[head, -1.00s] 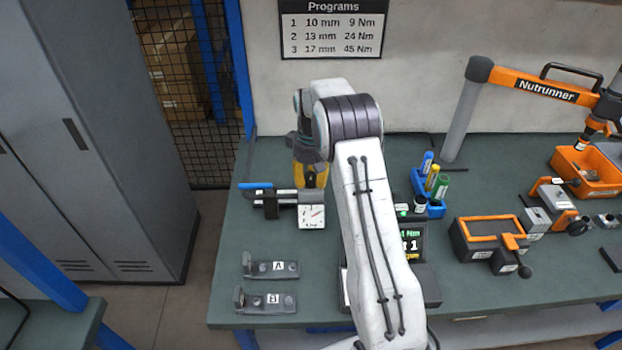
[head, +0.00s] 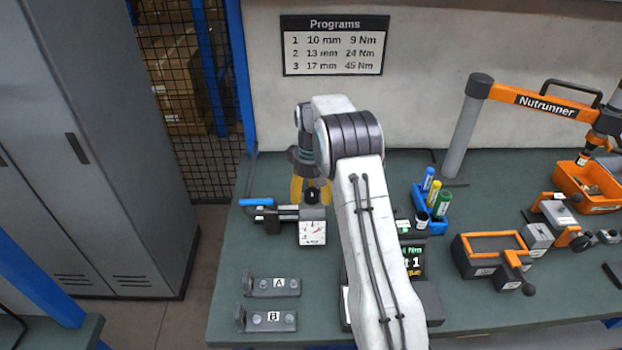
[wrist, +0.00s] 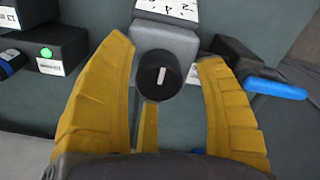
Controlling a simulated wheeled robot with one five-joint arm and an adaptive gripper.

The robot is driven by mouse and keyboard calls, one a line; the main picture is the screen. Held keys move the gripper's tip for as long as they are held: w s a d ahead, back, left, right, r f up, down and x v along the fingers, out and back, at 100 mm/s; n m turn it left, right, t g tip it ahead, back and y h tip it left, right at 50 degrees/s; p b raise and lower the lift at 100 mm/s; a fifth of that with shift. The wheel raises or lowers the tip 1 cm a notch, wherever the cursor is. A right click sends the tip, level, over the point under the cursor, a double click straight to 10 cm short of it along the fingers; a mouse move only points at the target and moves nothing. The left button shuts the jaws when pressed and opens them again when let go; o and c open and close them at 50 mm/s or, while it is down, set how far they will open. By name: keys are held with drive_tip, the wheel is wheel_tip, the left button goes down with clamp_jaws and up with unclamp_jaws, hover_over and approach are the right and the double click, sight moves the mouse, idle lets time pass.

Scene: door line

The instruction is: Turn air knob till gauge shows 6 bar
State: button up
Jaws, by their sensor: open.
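The air knob (wrist: 159,74) is black and round with a white mark; in the wrist view it sits on a grey regulator block (wrist: 166,40). The white gauge (head: 312,232) faces up in the head view, just in front of the knob (head: 312,195); its red needle shows, but the number it points to is too small to read. My gripper (wrist: 172,80) is open, with its yellow fingers to the left and right of the knob and a gap on both sides. It also shows above the regulator in the head view (head: 311,192).
A blue lever handle (head: 257,202) sticks out left of the regulator. Brackets A (head: 272,286) and B (head: 267,320) lie in front. A lit display unit (head: 412,262) and a blue marker holder (head: 430,213) stand to the right, partly behind my arm.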

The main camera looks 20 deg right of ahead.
sight(311, 191)
wheel_tip(311, 191, up, 11)
drive_tip(key=shift+f, duration=0.15)
drive_tip(key=shift+r, duration=0.35)
idle(0.5)
